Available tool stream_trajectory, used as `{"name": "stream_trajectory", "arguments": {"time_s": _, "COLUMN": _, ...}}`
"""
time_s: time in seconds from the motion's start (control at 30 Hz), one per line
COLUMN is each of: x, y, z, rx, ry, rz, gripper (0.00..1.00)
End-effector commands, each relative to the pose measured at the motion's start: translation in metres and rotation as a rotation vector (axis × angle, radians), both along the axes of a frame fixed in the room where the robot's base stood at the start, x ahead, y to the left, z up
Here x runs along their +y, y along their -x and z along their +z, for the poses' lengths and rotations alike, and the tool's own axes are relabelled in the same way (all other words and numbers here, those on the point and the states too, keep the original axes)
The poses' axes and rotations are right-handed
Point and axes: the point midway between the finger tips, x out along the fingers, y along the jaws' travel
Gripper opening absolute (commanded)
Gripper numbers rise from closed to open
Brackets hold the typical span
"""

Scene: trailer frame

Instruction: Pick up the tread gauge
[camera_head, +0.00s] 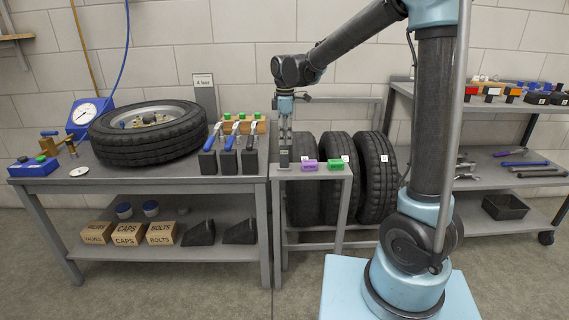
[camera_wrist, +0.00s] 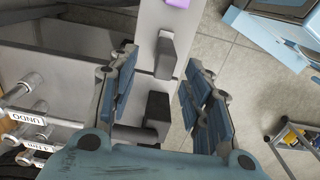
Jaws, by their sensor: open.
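My gripper (camera_head: 285,138) points down over the left end of a narrow grey stand (camera_head: 346,172). In the wrist view its two blue-padded fingers (camera_wrist: 158,104) are spread apart. A small dark grey block (camera_head: 284,159) sits on the stand just below the fingertips. In the wrist view a dark upright piece (camera_wrist: 165,55) and a darker block (camera_wrist: 158,110) show between and just beyond the fingers; no contact is visible. I take the dark grey item to be the tread gauge, but its shape is partly hidden and I cannot be sure.
A purple block (camera_head: 309,165) and a green block (camera_head: 335,165) sit to the right on the stand. Valve levers with dark blocks (camera_head: 228,160) stand close on the left. Several upright tyres (camera_head: 376,180) are behind. A tyre (camera_head: 150,145) lies on the bench.

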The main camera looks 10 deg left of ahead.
Motion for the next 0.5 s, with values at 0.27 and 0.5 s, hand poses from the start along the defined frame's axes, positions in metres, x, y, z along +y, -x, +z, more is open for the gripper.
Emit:
{"name": "stream_trajectory", "arguments": {"time_s": 0.27, "x": 0.000, "y": 0.000, "z": -0.046, "rx": 0.000, "ry": 0.000, "rz": -0.001, "gripper": 0.45}}
{"name": "stream_trajectory", "arguments": {"time_s": 0.5, "x": 0.000, "y": 0.001, "z": -0.063, "rx": 0.000, "ry": 0.000, "rz": -0.001, "gripper": 0.45}}
